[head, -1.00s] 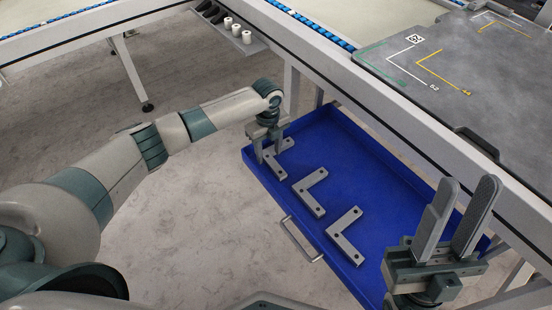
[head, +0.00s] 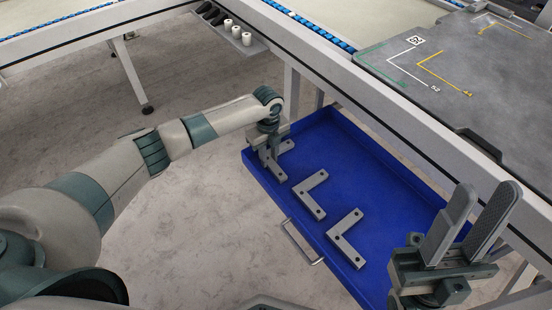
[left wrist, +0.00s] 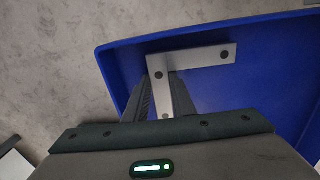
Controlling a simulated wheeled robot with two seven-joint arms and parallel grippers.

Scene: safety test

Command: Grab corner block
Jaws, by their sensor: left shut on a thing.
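Several grey L-shaped corner blocks with dark holes lie in a row in the blue drawer (head: 375,165). My left gripper (head: 269,155) is at the far-left corner block (head: 285,146), pointing down, shut on one leg of it. In the left wrist view the same block (left wrist: 208,57) shows between the fingers (left wrist: 164,98), its other leg reaching right. The middle corner block (head: 312,198) and the near corner block (head: 345,242) lie flat and untouched. My right gripper (head: 470,225) is raised over the drawer's near right end, its fingers apart and empty.
The drawer's front wall and handle (head: 300,243) face the floor on the left. A grey table top (head: 440,80) with coloured corner marks stands above the drawer at right. White cylinders (head: 237,32) stand on a small shelf at the back.

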